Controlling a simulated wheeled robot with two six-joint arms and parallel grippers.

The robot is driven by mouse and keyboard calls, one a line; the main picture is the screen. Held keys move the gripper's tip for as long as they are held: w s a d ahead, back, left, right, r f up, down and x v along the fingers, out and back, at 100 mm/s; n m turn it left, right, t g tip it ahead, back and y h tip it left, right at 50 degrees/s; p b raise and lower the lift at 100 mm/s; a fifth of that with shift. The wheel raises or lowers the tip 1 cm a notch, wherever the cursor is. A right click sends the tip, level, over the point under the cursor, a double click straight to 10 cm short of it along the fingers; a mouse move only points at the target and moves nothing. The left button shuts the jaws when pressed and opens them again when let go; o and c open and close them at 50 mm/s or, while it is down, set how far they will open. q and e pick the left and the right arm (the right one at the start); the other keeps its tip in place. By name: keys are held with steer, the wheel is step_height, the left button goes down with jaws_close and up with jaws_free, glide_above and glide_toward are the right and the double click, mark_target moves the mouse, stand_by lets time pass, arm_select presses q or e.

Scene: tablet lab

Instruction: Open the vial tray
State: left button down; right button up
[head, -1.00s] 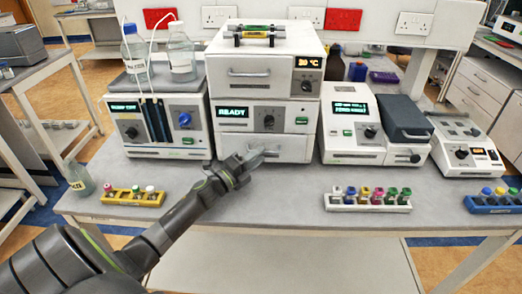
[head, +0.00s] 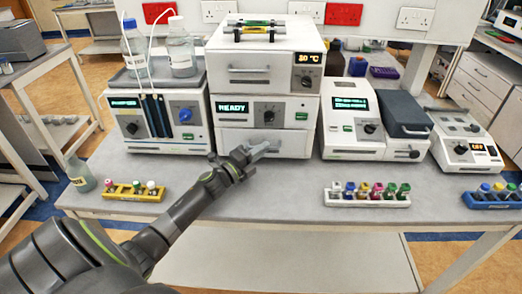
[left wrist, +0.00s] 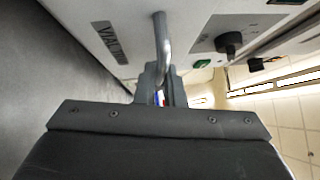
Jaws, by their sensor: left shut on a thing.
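The vial tray is the lowest drawer (head: 290,144) of the white stacked instrument, under the panel that reads READY. In the head view its front looks about level with the housing. Its metal bar handle (left wrist: 162,36) shows in the left wrist view, beside a partly visible label that starts "VIAL TR". My left gripper (head: 262,149) reaches the drawer front from the lower left. In the left wrist view its fingers (left wrist: 160,82) are shut on the handle. The fingers hide part of the handle. My right gripper is not in view.
A pump unit with bottles (head: 155,115) stands left of the stack; another instrument (head: 350,128) stands close on its right. Vial racks sit at the bench front: yellow (head: 133,196) on the left, white (head: 368,203) and blue (head: 492,203) on the right. Bench before the drawer is clear.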

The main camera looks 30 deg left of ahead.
arm_select(q)
steer(key=s+d+p, duration=0.1)
steer(key=s+d, duration=0.1)
steer(key=s, duration=0.1)
steer(key=s+d, duration=0.2)
steer(key=s, duration=0.2)
steer(key=s+d+p, duration=0.1)
steer(key=s+d, duration=0.1)
steer(key=s, duration=0.1)
steer(key=shift+s+d+p, duration=0.1)
steer(key=shift+s+p, duration=0.05)
steer(key=shift+p, duration=0.15)
steer(key=c, duration=1.5)
jaws_free()
steer(key=shift+f, duration=0.1)
steer(key=shift+s+f+b, duration=0.1)
steer(key=shift+s+b, duration=0.25)
steer(key=b+v, duration=0.4)
steer(key=v, duration=0.4)
steer(key=shift+f, duration=0.1)
steer(key=v, duration=0.8)
steer(key=shift+s+a+p, duration=0.2)
steer(key=shift+s+p, duration=0.1)
steer(key=shift+p, duration=0.1)
